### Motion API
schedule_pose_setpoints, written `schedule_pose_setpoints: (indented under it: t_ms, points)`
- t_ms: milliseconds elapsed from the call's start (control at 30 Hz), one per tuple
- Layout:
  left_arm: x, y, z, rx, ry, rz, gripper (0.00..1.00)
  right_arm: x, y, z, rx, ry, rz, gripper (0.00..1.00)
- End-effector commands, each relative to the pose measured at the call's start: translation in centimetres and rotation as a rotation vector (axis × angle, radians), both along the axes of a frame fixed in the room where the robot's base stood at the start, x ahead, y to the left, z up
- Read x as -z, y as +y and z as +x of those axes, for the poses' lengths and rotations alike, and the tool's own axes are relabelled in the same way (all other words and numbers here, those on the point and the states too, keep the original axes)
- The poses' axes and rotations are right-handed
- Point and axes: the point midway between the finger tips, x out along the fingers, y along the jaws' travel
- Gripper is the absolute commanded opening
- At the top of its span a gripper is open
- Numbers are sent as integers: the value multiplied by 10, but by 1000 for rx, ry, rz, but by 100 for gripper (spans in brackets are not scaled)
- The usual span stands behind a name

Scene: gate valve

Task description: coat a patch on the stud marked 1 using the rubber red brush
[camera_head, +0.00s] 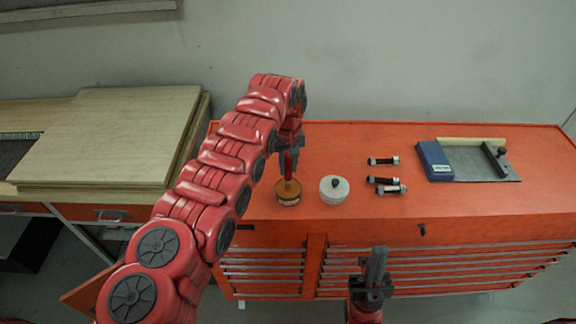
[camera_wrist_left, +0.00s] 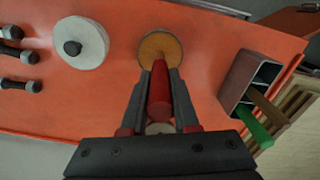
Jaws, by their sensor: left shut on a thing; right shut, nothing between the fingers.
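My left gripper (camera_head: 289,163) is shut on the red brush (camera_wrist_left: 160,88). The brush points down at an open round tin (camera_head: 288,199) with a brown-orange top surface, which is also in the left wrist view (camera_wrist_left: 160,46). The brush's lower end meets the brown surface in the picture; I cannot tell how deep it reaches. Several dark studs with pale metal ends lie to the right, among them a far stud (camera_head: 382,161) and a middle stud (camera_head: 383,180). Their markings are too small to read. My right gripper (camera_head: 375,266) is shut and empty in front of the cabinet.
A round pale lid (camera_head: 333,189) with a dark knob lies right of the tin. A blue box (camera_head: 435,161) and a grey plate (camera_head: 478,163) are further right. The left wrist view shows a dark red holder (camera_wrist_left: 238,80) with green and wooden handles. The orange cabinet top is otherwise mostly clear.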

Motion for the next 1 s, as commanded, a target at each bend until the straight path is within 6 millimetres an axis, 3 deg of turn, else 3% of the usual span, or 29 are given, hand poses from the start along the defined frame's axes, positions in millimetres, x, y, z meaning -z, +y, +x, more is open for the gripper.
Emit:
schedule_pose_setpoints:
  t_ms: [567,1000]
  points:
    - [0,0,-2,0,5,1,0,0,0,0,0,0,0,0]
    - [-38,0,0,0,-2,1,0,0,0,0,0,0,0,0]
